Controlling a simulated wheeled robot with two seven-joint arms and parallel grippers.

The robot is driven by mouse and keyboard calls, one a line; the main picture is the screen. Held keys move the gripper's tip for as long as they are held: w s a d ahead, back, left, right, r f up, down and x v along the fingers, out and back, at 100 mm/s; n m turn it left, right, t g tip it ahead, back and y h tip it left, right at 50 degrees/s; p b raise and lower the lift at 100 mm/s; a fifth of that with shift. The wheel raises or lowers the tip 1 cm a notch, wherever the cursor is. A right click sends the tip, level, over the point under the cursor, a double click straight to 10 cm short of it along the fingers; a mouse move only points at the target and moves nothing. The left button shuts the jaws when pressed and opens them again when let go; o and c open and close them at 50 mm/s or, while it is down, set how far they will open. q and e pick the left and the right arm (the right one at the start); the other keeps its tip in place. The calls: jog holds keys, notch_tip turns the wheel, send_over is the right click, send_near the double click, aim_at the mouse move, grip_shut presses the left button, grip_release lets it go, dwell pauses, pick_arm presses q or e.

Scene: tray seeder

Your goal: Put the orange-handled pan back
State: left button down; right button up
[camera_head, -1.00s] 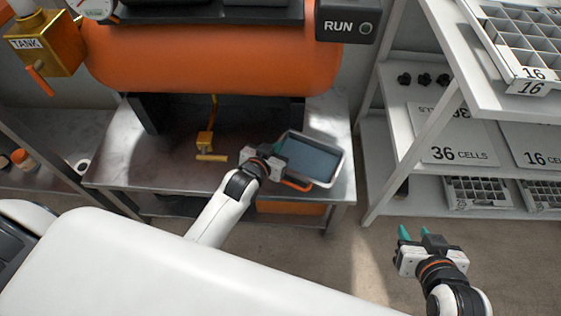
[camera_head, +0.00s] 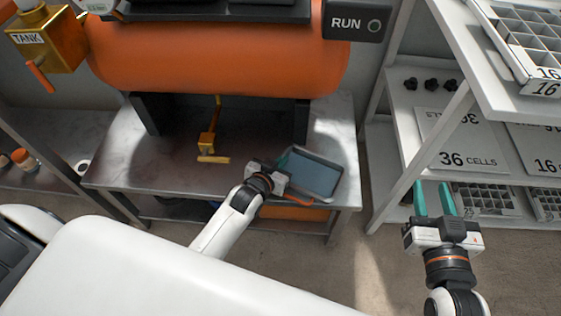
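The pan (camera_head: 315,176) is a shallow grey tray with a dark blue-grey inside, low over or on the right end of the metal bench; I cannot tell if it touches. Its orange handle (camera_head: 296,198) shows along the near side. My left gripper (camera_head: 282,163) is at the pan's left side with a teal finger against it and appears shut on it; the exact grip is partly hidden. My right gripper (camera_head: 432,198) is open and empty in front of the right shelf, its two teal fingers apart and pointing away.
The metal bench (camera_head: 115,165) stands under a large orange tank (camera_head: 210,60). A yellow valve (camera_head: 208,145) hangs over the bench left of the pan. A white shelf rack (camera_head: 400,165) with cell trays and signs stands at the right. Floor between bench and rack is clear.

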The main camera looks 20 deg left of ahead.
pick_arm(q)
jog(key=shift+f, duration=0.1)
jog(key=c, duration=1.7)
grip_release()
